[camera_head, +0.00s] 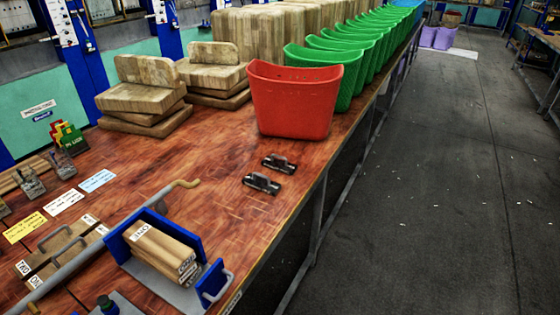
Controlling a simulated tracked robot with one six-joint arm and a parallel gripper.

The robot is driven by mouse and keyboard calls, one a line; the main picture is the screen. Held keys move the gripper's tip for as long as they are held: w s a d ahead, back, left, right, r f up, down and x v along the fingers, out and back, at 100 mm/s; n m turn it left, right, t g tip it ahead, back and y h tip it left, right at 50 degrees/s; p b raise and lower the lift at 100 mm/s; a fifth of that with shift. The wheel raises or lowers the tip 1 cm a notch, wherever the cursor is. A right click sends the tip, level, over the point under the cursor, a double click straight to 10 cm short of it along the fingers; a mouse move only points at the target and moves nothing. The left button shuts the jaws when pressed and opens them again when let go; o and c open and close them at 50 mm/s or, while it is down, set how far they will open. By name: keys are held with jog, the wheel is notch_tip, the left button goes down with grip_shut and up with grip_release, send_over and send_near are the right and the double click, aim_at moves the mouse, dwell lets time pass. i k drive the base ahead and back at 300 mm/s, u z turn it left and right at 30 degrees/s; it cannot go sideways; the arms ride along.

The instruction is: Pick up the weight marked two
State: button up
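Two wooden blocks with grey handles lie side by side at the lower left of the table. The far one, the weight marked two (46,251), has a white end label that seems to read TWO. The near one (76,254) has a similar label that seems to read ONE. A grey lever with a tan grip (150,202) crosses in front of the near block and hides part of it. My gripper is not in view.
A blue press (188,231) holding stacked wooden boards stands right of the lever. Two dark clips (262,184) and a red basket (296,100) are farther along the table (215,145). Small cards (63,202) lie behind the blocks. Open floor (440,180) lies to the right.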

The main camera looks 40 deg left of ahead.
aim_at(281, 166)
jog(key=z, duration=0.05)
jog(key=i, duration=2.8)
jog(key=u, duration=2.35)
